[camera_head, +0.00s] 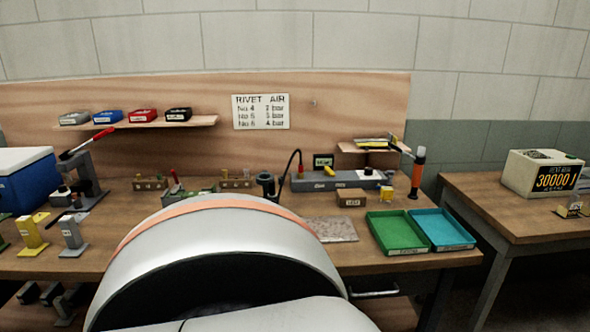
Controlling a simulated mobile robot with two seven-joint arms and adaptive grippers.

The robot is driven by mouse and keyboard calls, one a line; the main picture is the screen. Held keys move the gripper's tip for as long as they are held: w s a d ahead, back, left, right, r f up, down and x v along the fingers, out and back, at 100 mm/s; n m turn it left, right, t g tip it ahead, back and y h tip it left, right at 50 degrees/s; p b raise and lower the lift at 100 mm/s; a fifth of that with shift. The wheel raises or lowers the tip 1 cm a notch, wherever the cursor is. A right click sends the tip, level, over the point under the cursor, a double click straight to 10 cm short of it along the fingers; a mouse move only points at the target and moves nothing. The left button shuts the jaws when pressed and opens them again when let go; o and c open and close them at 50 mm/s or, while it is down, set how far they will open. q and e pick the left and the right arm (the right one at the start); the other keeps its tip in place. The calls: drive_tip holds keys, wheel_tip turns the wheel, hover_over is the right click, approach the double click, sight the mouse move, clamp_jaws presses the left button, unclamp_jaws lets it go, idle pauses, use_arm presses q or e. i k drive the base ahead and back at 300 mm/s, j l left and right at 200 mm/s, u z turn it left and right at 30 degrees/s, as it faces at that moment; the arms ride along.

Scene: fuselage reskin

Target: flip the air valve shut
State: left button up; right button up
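A long grey air unit (343,181) lies at the back of the wooden bench, right of centre. A small yellow lever (329,171), which looks like the air valve's handle, sits on top of it. A red part (300,172) is at its left end. A small dark-framed display (323,160) stands just behind it. The lever is too small to tell whether the valve is open or shut. Neither of my grippers is in view.
A large silver-white curved shell (215,240) with an orange band fills the near foreground, hiding part of the bench (435,260). A black hose (290,165) arches left of the unit. Green (397,248) and blue (443,242) trays lie front right. A cardboard box (351,198) stands before the unit.

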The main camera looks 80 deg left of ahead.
sight(327, 171)
drive_tip(key=u, duration=2.2)
drive_tip(key=l, duration=0.55)
drive_tip(key=i+l, duration=0.15)
drive_tip(key=l, duration=0.9)
drive_tip(key=i+l, duration=0.15)
drive_tip(key=l, duration=0.4)
drive_tip(key=l+z, duration=0.1)
drive_tip(key=l, duration=0.4)
drive_tip(key=i+l, duration=0.15)
drive_tip(key=l, duration=0.4)
